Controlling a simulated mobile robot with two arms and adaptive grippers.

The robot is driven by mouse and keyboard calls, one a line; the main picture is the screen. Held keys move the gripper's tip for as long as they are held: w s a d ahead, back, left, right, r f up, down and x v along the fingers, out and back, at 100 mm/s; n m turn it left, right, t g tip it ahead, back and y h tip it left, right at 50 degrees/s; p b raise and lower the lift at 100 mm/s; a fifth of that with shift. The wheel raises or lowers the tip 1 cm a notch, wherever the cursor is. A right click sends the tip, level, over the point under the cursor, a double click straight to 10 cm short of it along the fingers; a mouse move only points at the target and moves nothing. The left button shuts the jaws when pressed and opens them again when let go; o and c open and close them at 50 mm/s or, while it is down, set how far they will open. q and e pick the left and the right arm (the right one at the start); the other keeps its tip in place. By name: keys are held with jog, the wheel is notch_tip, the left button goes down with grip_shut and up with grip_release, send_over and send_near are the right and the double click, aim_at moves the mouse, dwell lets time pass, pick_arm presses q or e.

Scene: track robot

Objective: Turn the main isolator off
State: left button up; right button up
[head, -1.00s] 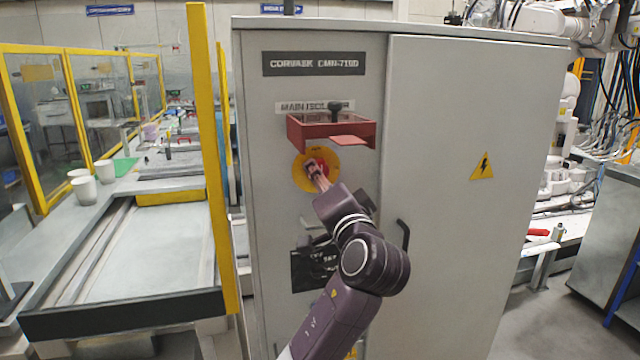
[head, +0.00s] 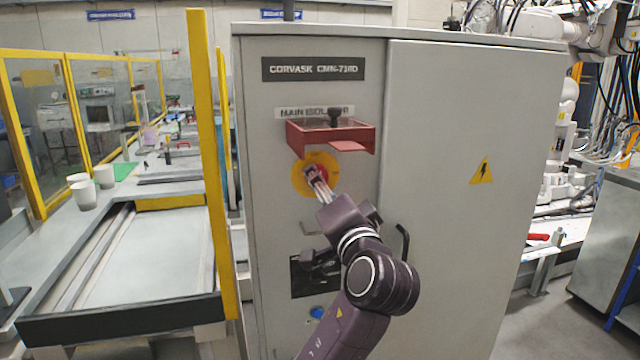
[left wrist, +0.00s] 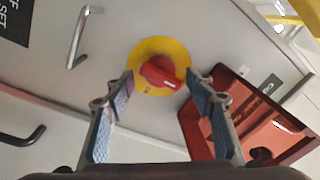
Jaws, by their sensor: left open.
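The main isolator is a red rotary knob (left wrist: 160,72) on a round yellow plate (left wrist: 147,52). In the head view the yellow plate (head: 300,180) sits on the grey cabinet's left panel; my fingers hide most of the knob. A red box-like guard (head: 330,138) with a black knob on top (head: 335,114) juts out just above it. My left gripper (head: 316,176) is open in front of the isolator. In the left wrist view the two fingers (left wrist: 160,86) stand either side of the knob's line; I cannot tell whether they touch it. My right gripper is not in view.
The red guard (left wrist: 225,105) lies close beside the right finger in the left wrist view. A metal handle (left wrist: 84,36) and a black door handle (head: 403,240) project from the cabinet (head: 450,120). A yellow post (head: 208,150) stands left of it.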

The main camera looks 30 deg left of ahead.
pick_arm(q)
jog(key=r+v, duration=0.1)
jog(key=v, duration=0.8)
jog(key=shift+s+d+f, duration=0.25)
jog(key=shift+d+f, duration=0.05)
jog(key=shift+f, duration=0.15)
